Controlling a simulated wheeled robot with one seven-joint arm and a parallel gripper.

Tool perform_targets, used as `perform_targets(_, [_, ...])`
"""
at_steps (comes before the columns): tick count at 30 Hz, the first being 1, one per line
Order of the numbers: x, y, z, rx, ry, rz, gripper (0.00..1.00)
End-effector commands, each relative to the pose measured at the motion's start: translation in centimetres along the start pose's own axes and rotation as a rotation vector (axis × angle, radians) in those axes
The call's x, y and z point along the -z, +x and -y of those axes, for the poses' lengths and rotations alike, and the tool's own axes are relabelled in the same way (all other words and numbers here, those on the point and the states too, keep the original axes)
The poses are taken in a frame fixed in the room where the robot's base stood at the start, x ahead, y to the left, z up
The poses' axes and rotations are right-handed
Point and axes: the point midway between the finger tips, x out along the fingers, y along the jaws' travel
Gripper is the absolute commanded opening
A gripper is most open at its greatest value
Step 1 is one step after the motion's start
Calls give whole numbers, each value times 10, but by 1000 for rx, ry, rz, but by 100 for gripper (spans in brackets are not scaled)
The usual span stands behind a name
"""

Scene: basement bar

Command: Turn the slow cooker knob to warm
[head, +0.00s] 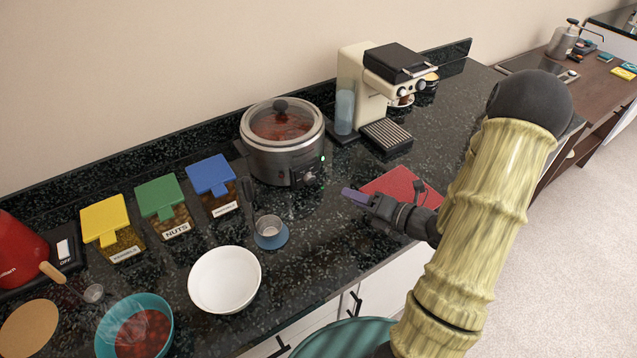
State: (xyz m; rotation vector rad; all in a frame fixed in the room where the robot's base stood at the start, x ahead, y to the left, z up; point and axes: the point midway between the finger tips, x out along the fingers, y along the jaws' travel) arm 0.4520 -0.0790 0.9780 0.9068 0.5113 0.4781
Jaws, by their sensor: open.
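The slow cooker (270,160) stands against the back wall in the middle of the counter. It is a round metal pot with a clear lid, dark lid handle and reddish food inside. Its knob (308,178) is on the lower front right of the body, with a small green light above it. The knob's exact setting is too small to read. My gripper (354,200) is open and empty, to the right and front of the knob and apart from it. Its purplish fingertip points left toward the cooker.
A red mat (405,184) lies behind my gripper. A cream coffee machine (358,88) stands right of the cooker. A small cup on a blue base (270,237), a white bowl (224,281) and lidded jars (165,205) stand to the left. Counter between cooker and gripper looks clear.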

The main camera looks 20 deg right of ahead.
Motion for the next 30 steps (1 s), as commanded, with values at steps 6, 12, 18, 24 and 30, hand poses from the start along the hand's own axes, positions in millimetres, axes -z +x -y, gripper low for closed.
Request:
perform_targets(6, [1, 40, -1, -2, 1, -4, 52])
perform_targets(12, [1, 75, -1, -2, -1, -4, 52])
perform_targets(18, [0, 108, -1, -2, -2, -3, 52])
perform_targets(24, [0, 123, 0, 0, 0, -1, 52])
perform_targets(30, [0, 123, 0, 1, 0, 0, 52])
